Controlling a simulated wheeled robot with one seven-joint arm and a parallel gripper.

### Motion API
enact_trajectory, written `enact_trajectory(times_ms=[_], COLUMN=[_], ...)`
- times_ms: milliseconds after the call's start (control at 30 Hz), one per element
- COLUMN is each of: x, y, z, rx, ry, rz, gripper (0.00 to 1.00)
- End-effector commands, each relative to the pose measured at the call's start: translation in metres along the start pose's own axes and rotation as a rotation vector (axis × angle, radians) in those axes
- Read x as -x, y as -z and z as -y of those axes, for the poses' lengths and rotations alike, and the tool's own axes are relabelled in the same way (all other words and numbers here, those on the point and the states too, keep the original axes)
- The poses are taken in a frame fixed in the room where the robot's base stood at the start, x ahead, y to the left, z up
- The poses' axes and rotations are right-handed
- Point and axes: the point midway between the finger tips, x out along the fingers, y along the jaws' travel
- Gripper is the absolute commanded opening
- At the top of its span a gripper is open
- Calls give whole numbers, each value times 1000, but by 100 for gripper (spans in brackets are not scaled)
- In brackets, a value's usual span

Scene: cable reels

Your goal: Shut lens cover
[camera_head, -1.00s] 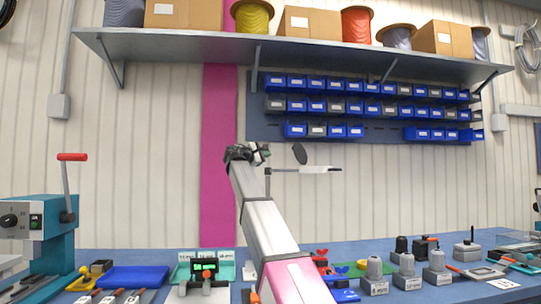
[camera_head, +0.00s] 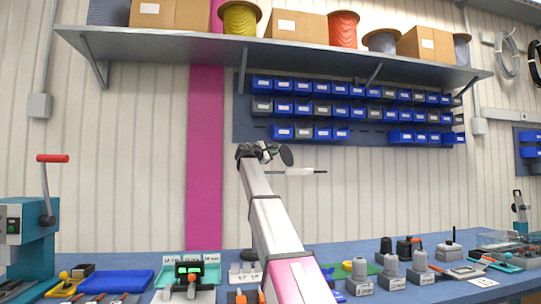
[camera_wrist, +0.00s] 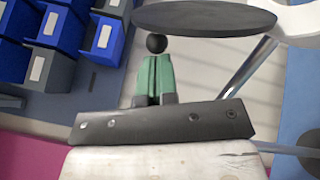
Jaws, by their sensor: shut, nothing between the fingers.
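The lens cover (camera_head: 287,155) is a dark round disc standing steeply tilted, raised above the left end of the white lamp head (camera_head: 304,171). In the wrist view the cover (camera_wrist: 205,18) is a wide, dark, foreshortened disc at the top, with part of the white lamp head (camera_wrist: 298,20) at the right. My gripper (camera_head: 270,152) is just left of the cover, at about its height. In the wrist view the green fingers of my gripper (camera_wrist: 156,62) are together and empty. A black ball (camera_wrist: 156,43) shows at their tips, close below the disc; whether they touch is unclear.
A grey metal rod (camera_wrist: 247,68) runs below the lamp head in the wrist view. Blue and grey bins (camera_head: 350,110) hang on the wall behind, under a loaded shelf (camera_head: 270,54). The workbench (camera_head: 370,250) below holds several tools and fixtures.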

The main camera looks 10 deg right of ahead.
Motion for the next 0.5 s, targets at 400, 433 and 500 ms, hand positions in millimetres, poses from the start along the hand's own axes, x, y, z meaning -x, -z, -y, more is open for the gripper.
enact_trajectory(times_ms=[400,433,500], x=[0,-1,-1], y=[-4,-4,-5], z=[-1,-2,-2], rx=[-32,-39,-53], ry=[7,9,11], rz=[1,1,1], gripper=[0,0,0])
